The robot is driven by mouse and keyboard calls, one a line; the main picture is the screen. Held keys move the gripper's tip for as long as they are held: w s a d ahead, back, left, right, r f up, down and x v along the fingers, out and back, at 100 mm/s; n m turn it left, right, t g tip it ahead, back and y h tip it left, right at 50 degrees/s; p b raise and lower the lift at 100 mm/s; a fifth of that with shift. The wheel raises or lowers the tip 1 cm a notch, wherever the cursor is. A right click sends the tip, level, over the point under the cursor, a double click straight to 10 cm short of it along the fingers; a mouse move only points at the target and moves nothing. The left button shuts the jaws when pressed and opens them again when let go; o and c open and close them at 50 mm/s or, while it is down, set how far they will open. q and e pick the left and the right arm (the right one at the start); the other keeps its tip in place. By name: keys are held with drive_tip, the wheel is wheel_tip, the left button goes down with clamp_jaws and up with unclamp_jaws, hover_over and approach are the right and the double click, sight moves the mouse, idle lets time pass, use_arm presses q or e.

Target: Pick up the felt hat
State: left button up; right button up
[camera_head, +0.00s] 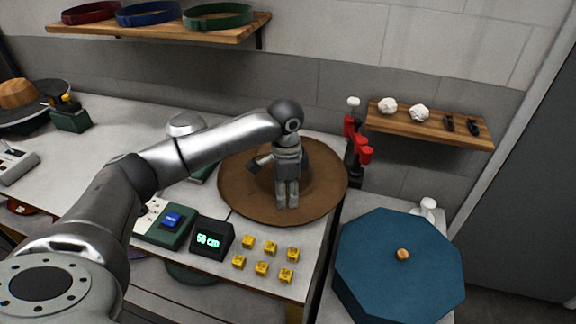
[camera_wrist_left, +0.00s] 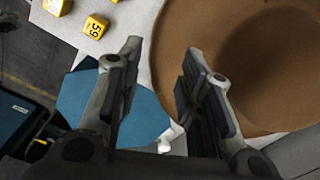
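The brown felt hat (camera_head: 240,195) lies on the white counter, its wide round brim flat around a central crown. My left gripper (camera_head: 288,207) is above the hat in the head view and hides most of the crown. In the left wrist view the hat (camera_wrist_left: 225,30) fills the right side, and its brim edge passes behind the gap between the fingers. The left gripper (camera_wrist_left: 163,52) is open there, with nothing held between its fingers. I cannot tell whether the fingertips touch the hat. My right gripper is not in view.
Several yellow numbered cubes (camera_head: 262,268) and a display reading 56 cm (camera_head: 211,238) are in front of the hat. A red and black clamp-like tool (camera_head: 357,145) stands just right of it. A blue octagonal box (camera_head: 385,275) is at right. A wooden shelf (camera_head: 440,128) hangs behind.

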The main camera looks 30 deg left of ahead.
sight(285, 221)
use_arm(q)
drive_tip(key=f, duration=0.1)
drive_tip(key=s+f, duration=0.1)
drive_tip(key=f, duration=0.1)
drive_tip(key=shift+s+f+p, duration=0.1)
drive_tip(key=shift+f+p, duration=0.15)
drive_tip(key=shift+p, duration=0.05)
drive_tip(key=shift+f, duration=0.3)
drive_tip(key=shift+w+f, duration=0.2)
drive_tip(key=shift+f, duration=0.15)
wheel_tip(285, 221, down, 4)
drive_tip(key=shift+s+d+f+p, duration=0.1)
drive_tip(key=shift+f+p, duration=0.1)
drive_tip(key=shift+p, duration=0.75)
drive_tip(key=shift+f, duration=0.15)
drive_tip(key=c, duration=0.4)
clamp_jaws()
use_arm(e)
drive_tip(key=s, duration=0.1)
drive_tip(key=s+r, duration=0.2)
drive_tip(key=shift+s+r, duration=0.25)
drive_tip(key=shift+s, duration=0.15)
